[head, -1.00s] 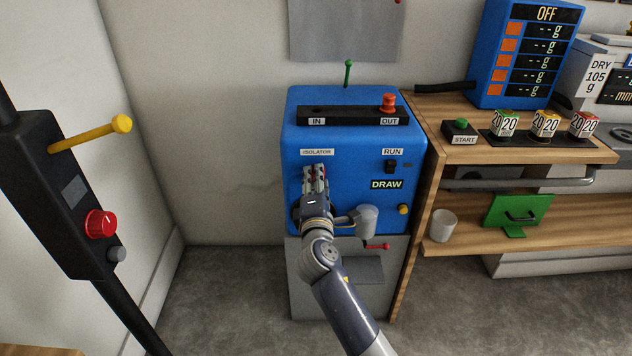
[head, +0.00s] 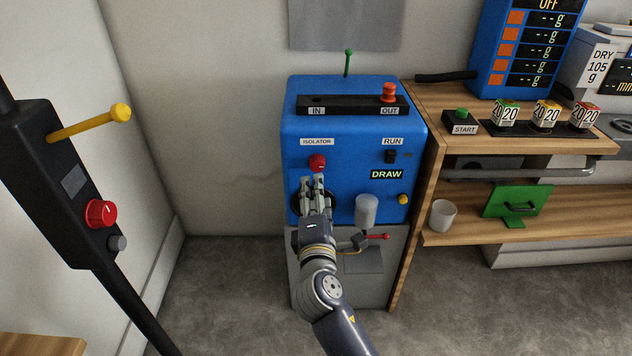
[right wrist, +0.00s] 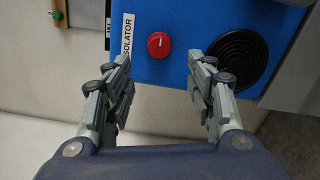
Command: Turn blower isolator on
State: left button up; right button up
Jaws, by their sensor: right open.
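The isolator is a round red knob (head: 317,162) with a white mark, on the front of the blue blower box (head: 350,130) under the ISOLATOR label (head: 317,142). My right gripper (head: 317,180) is just below and in front of the knob in the head view. In the right wrist view the knob (right wrist: 159,45) shows beyond and between the spread fingers of my right gripper (right wrist: 160,72), apart from them. That gripper is open and empty. The knob's white mark shows as a short line. My left gripper is not in view.
A RUN switch (head: 391,156) and a DRAW label (head: 387,174) are right of the knob. A dark round grille (right wrist: 238,62) lies beside it. A wooden bench (head: 440,190) stands close at right. A black post with a yellow lever (head: 90,122) stands at left.

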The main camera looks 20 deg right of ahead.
jog(key=shift+v, duration=1.5)
